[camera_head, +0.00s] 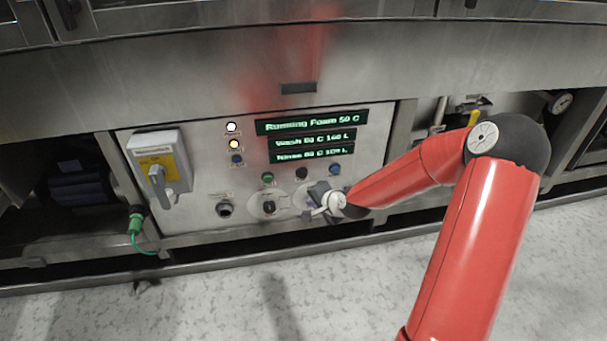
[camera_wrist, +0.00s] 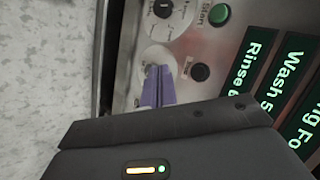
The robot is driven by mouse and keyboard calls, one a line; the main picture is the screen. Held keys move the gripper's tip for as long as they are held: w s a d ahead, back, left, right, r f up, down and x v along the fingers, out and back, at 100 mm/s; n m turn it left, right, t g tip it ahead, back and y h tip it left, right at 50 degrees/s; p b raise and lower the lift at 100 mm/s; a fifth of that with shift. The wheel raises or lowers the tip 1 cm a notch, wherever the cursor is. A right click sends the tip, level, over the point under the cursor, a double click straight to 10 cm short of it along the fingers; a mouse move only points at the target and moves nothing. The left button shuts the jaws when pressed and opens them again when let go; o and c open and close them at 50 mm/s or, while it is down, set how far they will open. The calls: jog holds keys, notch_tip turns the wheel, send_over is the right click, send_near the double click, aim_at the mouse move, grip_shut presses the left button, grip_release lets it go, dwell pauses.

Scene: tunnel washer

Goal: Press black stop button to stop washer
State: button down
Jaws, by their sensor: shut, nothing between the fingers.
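The black button (camera_head: 302,173) is on the grey control panel, right of the green button (camera_head: 267,178) and below the display rows. It also shows in the wrist view (camera_wrist: 200,72), just right of my fingertips and uncovered. My gripper (camera_head: 309,203) is at the panel, slightly below the black button in the head view. Its purple fingers (camera_wrist: 157,78) are shut together with nothing between them. They overlap a pale round plate behind them; I cannot tell whether they touch the panel. The display (camera_head: 312,121) reads "Running Foam 50 C".
A blue button (camera_head: 335,169) lies right of the black one. A black rotary knob (camera_head: 269,207) sits below the green button, labelled "Start" in the wrist view. A switch box (camera_head: 160,165) stands out at the panel's left. The floor in front is clear.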

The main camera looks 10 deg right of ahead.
dwell(0.3)
jog(key=b, duration=0.1)
send_near(301, 179)
jog(key=shift+w+a+f, duration=0.3)
jog(key=shift+w+f, duration=0.15)
jog(key=shift+f, duration=0.3)
jog(key=shift+w+a+f, duration=0.3)
jog(key=shift+w+f, duration=0.15)
jog(key=shift+f, duration=0.3)
jog(key=shift+w+a+f, duration=0.25)
jog(key=shift+w+f, duration=0.2)
jog(key=shift+f, duration=0.3)
jog(key=shift+w, duration=0.4)
jog(key=shift+w+b, duration=0.3)
jog(key=shift+w, duration=0.2)
dwell(0.8)
jog(key=shift+s, duration=0.9)
jog(key=shift+s, duration=0.1)
jog(key=shift+s, duration=2.45)
